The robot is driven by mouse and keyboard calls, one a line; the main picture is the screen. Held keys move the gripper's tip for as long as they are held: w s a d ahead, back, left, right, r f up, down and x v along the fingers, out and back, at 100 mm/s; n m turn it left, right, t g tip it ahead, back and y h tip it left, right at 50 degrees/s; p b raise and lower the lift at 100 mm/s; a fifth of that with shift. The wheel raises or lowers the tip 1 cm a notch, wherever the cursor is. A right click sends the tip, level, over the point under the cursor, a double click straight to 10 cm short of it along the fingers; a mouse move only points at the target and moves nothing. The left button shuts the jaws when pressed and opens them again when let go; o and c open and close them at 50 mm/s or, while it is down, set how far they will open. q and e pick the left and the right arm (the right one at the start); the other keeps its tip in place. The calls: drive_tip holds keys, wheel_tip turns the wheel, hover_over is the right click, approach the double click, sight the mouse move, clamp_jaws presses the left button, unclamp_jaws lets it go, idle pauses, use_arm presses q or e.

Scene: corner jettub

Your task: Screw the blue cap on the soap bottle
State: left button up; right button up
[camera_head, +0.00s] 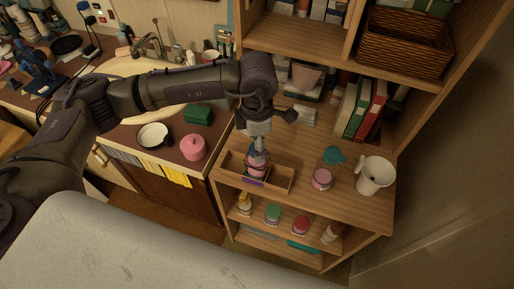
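My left gripper (260,142) reaches down from above over a wooden tray (284,180) on the shelf unit's middle board. A small bottle with pink contents (256,168) stands in or just behind the tray, directly under the gripper. It looks like the soap bottle. A blue-grey patch at the fingertips may be the blue cap, but I cannot tell whether it is held or sits on the bottle. The fingers are too small and overlapped to show whether they are open or shut. My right gripper is not in view.
Right of the tray stand a pink-filled jar (321,180), a teal-topped container (333,156) and a white mug-like pot (375,176). Books (366,112) stand behind. Several small jars fill the lower shelf. A pink lidded pot (193,148) sits on the counter at left.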

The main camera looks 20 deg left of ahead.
use_arm(q)
wheel_tip(320, 180, up, 11)
drive_tip(key=shift+r, duration=0.2)
